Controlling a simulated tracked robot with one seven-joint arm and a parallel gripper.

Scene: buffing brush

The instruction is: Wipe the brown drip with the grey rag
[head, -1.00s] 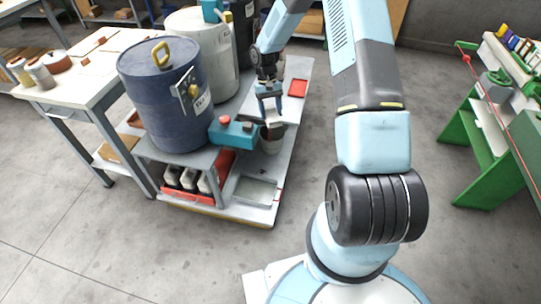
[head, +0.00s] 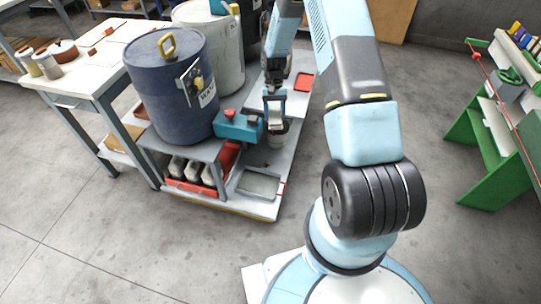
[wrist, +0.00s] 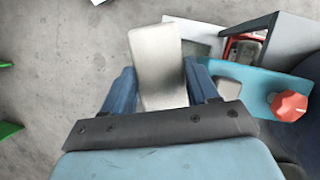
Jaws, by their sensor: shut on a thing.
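My gripper (head: 274,124) hangs over the right part of the low cart, right of the teal box with the red knob (head: 238,124). In the wrist view, my gripper (wrist: 158,72) has its two blue fingers on either side of a pale grey, pad-like piece, which I take for the grey rag (wrist: 156,50). It sticks out past the fingertips. In the head view the rag is small and hard to make out. I cannot see a brown drip in either view.
A blue drum (head: 172,95) and a pale drum (head: 222,55) stand left of my gripper. A shallow grey tray (head: 258,185) lies at the cart's front. Bare floor lies right of the cart.

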